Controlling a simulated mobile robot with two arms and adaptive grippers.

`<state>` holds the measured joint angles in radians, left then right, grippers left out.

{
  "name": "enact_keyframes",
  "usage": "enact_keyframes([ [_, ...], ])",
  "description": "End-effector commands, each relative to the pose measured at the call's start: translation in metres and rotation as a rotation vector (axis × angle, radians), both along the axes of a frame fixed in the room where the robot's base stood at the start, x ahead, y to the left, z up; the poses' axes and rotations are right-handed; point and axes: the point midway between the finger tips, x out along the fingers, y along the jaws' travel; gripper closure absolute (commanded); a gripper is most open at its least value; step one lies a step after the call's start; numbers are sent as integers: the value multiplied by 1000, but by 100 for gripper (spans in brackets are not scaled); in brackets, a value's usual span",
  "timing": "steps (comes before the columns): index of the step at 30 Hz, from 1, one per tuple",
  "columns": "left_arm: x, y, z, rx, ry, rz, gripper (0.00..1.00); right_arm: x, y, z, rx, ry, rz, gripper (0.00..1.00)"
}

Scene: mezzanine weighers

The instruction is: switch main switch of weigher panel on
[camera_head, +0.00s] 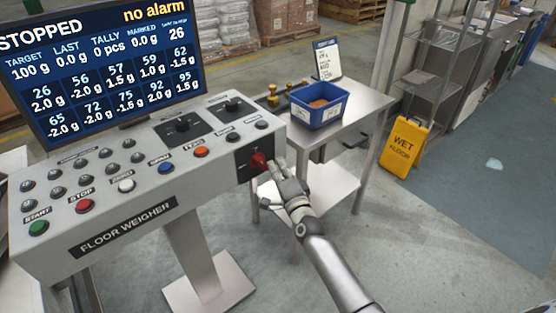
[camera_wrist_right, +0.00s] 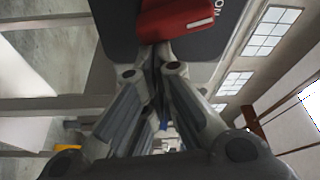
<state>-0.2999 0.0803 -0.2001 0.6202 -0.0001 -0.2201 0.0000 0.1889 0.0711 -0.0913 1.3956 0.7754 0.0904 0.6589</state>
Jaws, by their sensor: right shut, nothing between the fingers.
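The grey weigher panel (camera_head: 128,212), marked FLOOR WEIGHER, stands in front of me with its screen (camera_head: 105,62) reading STOPPED and no alarm. My left gripper is out of view.
Buttons, including green (camera_head: 39,228) and red (camera_head: 85,206), line the panel. A metal table (camera_head: 357,102) with a blue bin (camera_head: 319,106) stands behind my right gripper. A yellow wet floor sign (camera_head: 404,146) stands at right. The floor at lower right is clear.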

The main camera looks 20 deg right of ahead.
Motion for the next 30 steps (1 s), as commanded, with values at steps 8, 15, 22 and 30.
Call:
enact_keyframes([
  [8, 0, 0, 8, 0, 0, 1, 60, -1, 3, -6, 144, 55, 2, 100],
  [15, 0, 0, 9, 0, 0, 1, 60, -1, 4, -9, 140, 53, 2, 100],
  [22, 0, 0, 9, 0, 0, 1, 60, -2, 4, -10, 140, 52, 1, 100],
  [30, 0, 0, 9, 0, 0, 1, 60, -1, 4, -9, 139, 51, 1, 100],
])
